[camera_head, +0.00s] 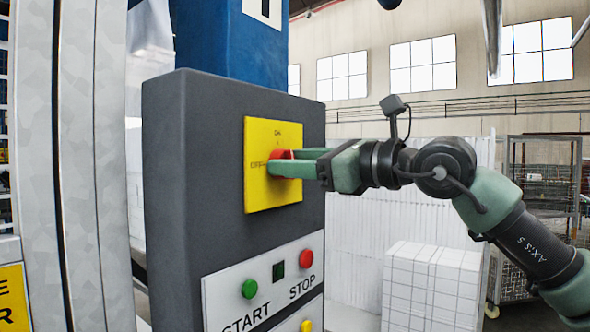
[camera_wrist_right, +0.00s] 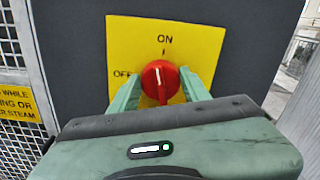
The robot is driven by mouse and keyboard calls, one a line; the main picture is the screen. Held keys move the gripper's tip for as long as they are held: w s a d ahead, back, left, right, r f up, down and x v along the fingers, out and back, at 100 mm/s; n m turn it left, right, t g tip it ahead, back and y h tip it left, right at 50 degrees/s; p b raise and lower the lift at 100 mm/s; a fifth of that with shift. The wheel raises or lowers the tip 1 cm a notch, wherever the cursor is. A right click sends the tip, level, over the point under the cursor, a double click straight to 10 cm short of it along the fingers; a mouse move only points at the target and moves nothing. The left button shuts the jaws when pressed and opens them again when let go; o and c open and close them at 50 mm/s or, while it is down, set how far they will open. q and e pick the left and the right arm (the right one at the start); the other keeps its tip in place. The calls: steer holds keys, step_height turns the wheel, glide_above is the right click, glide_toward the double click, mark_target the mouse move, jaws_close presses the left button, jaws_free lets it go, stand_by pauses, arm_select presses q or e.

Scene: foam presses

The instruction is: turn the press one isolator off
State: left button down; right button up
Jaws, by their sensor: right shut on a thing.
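The press one isolator is a red rotary knob (camera_head: 281,155) on a yellow plate (camera_head: 258,133) on the front of a dark grey cabinet. In the right wrist view the red knob (camera_wrist_right: 160,80) sits between the two green fingers, with ON printed above it and OFF to its left on the yellow plate (camera_wrist_right: 133,35). The knob's grip part looks close to upright, but its lower part is partly hidden. My right gripper (camera_head: 285,163) reaches in from the right and is shut on the knob. It also shows in the right wrist view (camera_wrist_right: 160,88). My left gripper is out of view.
Below the plate, a white panel carries a green START button (camera_head: 249,289), a red STOP button (camera_head: 306,258) and a small dark display. White stacked blocks (camera_head: 432,285) and a wire cage (camera_head: 540,185) stand behind my right arm. A grey pillar and fencing are at left.

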steer(key=shift+s+a+f+n+b, duration=0.15)
steer(key=shift+n+b, duration=0.3)
steer(key=shift+n, duration=3.2)
steer(key=shift+d+f+n+b, duration=0.1)
steer(key=shift+n+b, duration=0.3)
steer(key=shift+n, duration=3.25)
steer(key=o, duration=1.4)
steer(key=shift+c, duration=0.2)
